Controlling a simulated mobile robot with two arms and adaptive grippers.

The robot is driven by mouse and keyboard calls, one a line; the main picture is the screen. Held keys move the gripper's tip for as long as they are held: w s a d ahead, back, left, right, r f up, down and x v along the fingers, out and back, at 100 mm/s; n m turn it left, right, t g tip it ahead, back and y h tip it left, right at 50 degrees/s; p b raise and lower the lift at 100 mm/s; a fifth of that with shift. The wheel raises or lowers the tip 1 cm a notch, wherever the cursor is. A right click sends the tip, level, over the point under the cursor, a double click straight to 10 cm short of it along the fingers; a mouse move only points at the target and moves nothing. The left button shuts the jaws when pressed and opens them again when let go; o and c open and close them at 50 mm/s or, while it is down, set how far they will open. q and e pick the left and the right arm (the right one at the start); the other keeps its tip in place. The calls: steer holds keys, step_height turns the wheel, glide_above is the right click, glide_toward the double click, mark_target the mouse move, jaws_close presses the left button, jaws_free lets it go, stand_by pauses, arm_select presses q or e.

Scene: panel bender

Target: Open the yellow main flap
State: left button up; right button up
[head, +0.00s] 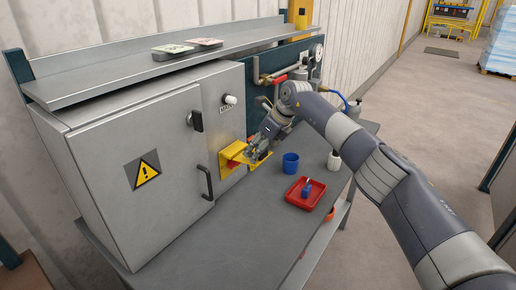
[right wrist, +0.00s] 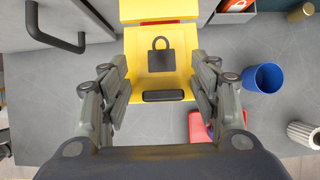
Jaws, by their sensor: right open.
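The yellow main flap (head: 231,152) sits on the front of the grey cabinet, below the white knob. A red patch shows at its side. In the right wrist view the flap (right wrist: 177,77) bears a black padlock symbol and a dark bar (right wrist: 163,96) along its near edge. My right gripper (head: 259,152) is at the flap and covers part of it in the head view. In the right wrist view the gripper (right wrist: 161,82) is open, with one finger on each side of the flap. I cannot tell whether the fingers touch it. My left gripper is not in view.
The grey cabinet (head: 130,125) has a black door handle (head: 205,184). A blue cup (head: 290,164) and a red tray (head: 294,198) with a small blue item stand on the bench right of the flap. A white cylinder (head: 334,161) stands behind. The front bench is clear.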

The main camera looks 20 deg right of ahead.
steer(key=shift+s+d+r, duration=0.2)
steer(key=shift+d+r, duration=0.1)
steer(key=v, duration=1.1)
steer(key=shift+a, duration=0.35)
steer(key=shift+w+r, duration=0.1)
